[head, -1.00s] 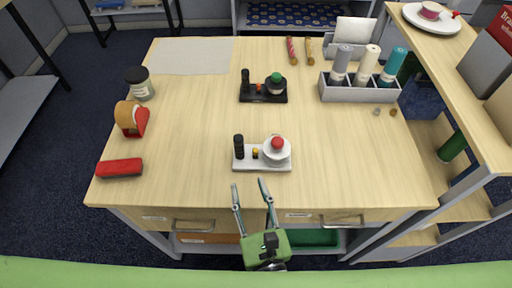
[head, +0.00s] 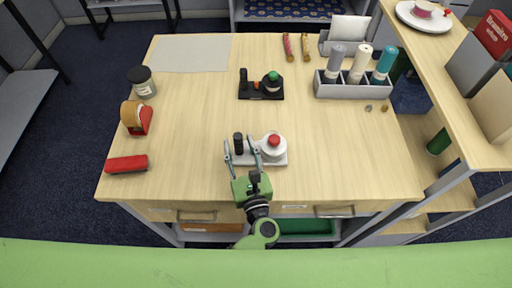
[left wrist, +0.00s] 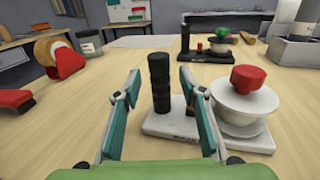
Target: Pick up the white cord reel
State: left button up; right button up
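The white cord reel (head: 271,152) sits at the table's front middle, on a white base with a black ribbed post (head: 238,144) at its left and a red knob on top. It also shows in the left wrist view (left wrist: 240,114), right of the fingers. My left gripper (head: 239,141) is open, with its fingers to the left and right of the black post. In the left wrist view the post stands between the fingertips (left wrist: 160,72), apart from both as far as I can see. The right finger partly covers the base. My right gripper is not in view.
A similar black unit with a green knob (head: 270,84) stands behind. A red stapler-like item (head: 127,164), tape dispenser (head: 137,118) and jar (head: 142,82) line the left edge. A bottle rack (head: 351,89) stands at the back right. The table's middle is clear.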

pick_arm(q)
grip_shut()
jog(key=shift+r, duration=0.55)
notch_tip(320, 180, up, 3)
jog(key=shift+f+p, duration=0.2)
jog(key=shift+p, duration=0.75)
jog(key=s+r+p, duration=0.2)
jog(key=s+r, duration=0.2)
jog(key=s, duration=0.3)
jog(key=s+d+r+p, duration=0.1)
jog(key=s+r+p, duration=0.1)
jog(key=s+r, duration=0.3)
jog(key=shift+s+d+r+p, duration=0.15)
jog(key=shift+s+r+p, duration=0.2)
jog(key=shift+s, duration=0.7)
jog(key=shift+f, duration=0.15)
